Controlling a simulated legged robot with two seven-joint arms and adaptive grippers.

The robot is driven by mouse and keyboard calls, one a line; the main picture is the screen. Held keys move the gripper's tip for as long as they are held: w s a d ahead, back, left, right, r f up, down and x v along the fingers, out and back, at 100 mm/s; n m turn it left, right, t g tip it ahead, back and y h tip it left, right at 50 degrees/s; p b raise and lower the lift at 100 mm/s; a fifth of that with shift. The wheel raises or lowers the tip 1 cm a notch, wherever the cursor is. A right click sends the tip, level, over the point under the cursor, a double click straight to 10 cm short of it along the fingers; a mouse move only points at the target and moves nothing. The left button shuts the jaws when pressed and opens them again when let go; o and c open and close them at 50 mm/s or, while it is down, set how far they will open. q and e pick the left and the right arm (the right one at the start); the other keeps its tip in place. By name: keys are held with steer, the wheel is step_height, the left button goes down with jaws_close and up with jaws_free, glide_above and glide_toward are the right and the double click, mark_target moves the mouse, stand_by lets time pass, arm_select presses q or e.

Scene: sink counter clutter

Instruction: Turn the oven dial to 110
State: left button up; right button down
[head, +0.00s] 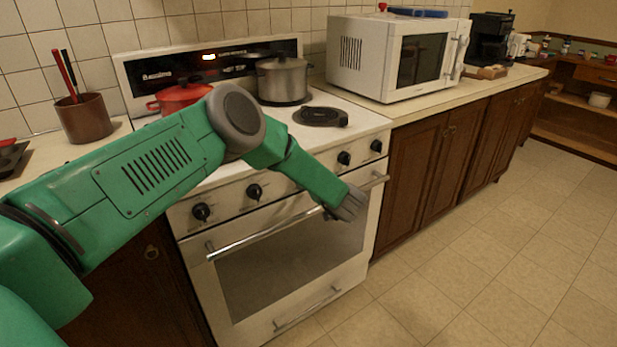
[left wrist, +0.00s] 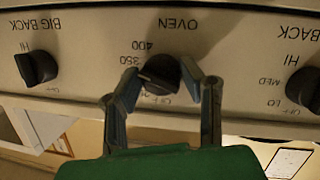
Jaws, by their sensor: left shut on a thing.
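The oven dial (left wrist: 160,72) is a black knob on the white control panel, under the upside-down label OVEN in the left wrist view. The marks 400 and 350 show beside it. My left gripper (left wrist: 162,80) has one finger on each side of the dial and is shut on it. In the head view my green left arm reaches across the white stove (head: 365,118) to its front, and the oven dial is hidden behind the arm. The dial's exact setting is hard to read. My right gripper is not in view.
Black burner knobs sit on both sides, one labelled BIG BACK (left wrist: 37,67) and another (left wrist: 304,88). The oven door handle (head: 235,245) runs below the panel. A red pot (head: 180,97) and a steel pot (head: 283,80) stand on the stove. A white microwave (head: 352,60) is to the right.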

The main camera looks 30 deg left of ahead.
arm_select(q)
steer(key=shift+w+a+r, duration=0.15)
steer(key=shift+a+r, duration=0.1)
steer(key=shift+r, duration=0.1)
steer(key=o, duration=1.1)
steer(key=shift+o, duration=0.2)
steer(key=shift+f, duration=0.2)
steer(key=v, duration=1.2)
steer(key=shift+f, duration=0.1)
